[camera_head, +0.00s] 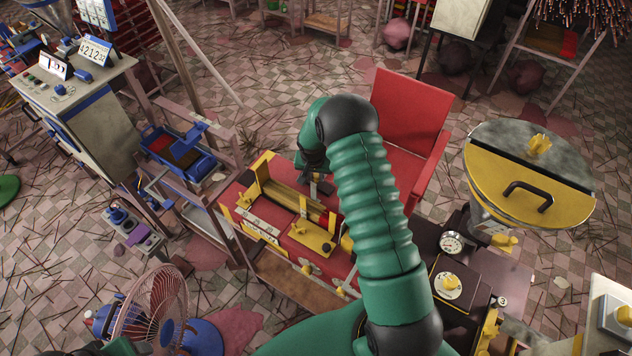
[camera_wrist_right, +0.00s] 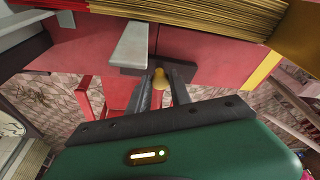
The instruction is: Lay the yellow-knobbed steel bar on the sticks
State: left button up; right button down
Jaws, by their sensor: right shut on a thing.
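My right gripper (camera_wrist_right: 162,88) is shut on the yellow knob (camera_wrist_right: 160,78) of the steel bar (camera_wrist_right: 130,44). The grey bar shows just beyond the fingertips, near the sticks; whether it touches them I cannot tell.
A yellow plate with a knob (camera_head: 312,238) lies in front of the sticks. A red chair (camera_head: 410,110) stands behind the bench. A round yellow-lidded vessel (camera_head: 525,180) is at right. A blue tray (camera_head: 180,150) and a fan (camera_head: 150,305) are at left.

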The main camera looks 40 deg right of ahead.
jog(key=shift+s+a+f, duration=0.15)
jog(key=shift+s+f, duration=0.1)
